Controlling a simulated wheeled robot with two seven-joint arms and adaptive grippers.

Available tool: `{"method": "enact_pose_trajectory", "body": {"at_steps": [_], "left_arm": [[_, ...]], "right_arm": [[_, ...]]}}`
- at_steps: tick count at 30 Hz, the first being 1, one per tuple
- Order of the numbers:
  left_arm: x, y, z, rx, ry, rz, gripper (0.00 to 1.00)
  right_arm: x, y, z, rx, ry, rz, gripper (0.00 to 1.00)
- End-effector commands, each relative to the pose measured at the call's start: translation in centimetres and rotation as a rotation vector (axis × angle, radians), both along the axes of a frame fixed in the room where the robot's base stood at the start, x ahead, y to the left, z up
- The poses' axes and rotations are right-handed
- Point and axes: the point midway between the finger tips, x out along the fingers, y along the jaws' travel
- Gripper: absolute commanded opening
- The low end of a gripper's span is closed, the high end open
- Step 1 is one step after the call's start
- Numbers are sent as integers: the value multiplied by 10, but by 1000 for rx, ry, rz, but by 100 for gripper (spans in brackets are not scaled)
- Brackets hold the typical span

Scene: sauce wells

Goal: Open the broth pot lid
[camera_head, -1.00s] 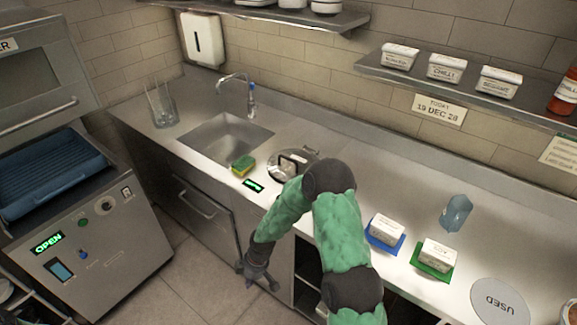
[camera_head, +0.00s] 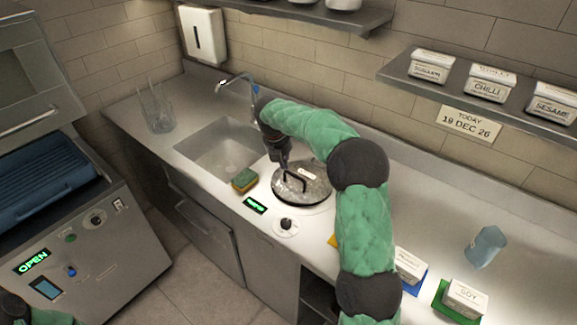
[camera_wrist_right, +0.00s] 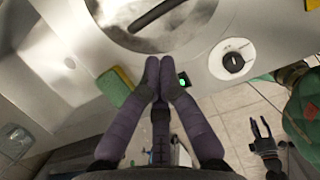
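The broth pot lid (camera_head: 316,190) is a round steel disc with a dark bar handle (camera_head: 291,186), set flat in the counter right of the sink. In the right wrist view the lid (camera_wrist_right: 185,28) and its handle (camera_wrist_right: 157,14) lie at the top, beyond my fingertips. My right gripper (camera_head: 284,164) is above the lid's back-left part, close to the handle; contact cannot be told in the head view. In the wrist view its two purple fingers (camera_wrist_right: 159,68) are together with nothing between them. My left gripper (camera_wrist_right: 262,128) hangs low over the floor, its fingers apart and empty.
A sponge (camera_head: 244,180), a green-lit display (camera_head: 255,205) and a black knob (camera_head: 286,224) lie around the pot's front and left. The sink (camera_head: 215,150) is to the left. White tubs (camera_head: 466,298) and a blue cup (camera_head: 486,246) stand to the right.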

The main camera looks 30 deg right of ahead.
Motion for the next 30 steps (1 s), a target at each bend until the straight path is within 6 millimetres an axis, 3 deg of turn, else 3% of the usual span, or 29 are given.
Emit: {"method": "enact_pose_trajectory", "body": {"at_steps": [5,18,30], "left_arm": [[-2,0,-4,-1,3,1,40],[-1,0,-25,0,3,1,40],[-1,0,-29,0,2,0,40]], "right_arm": [[1,-3,-11,-2,2,2,0],[6,-19,-79,1,1,1,0],[8,-24,-96,0,-1,0,0]]}}
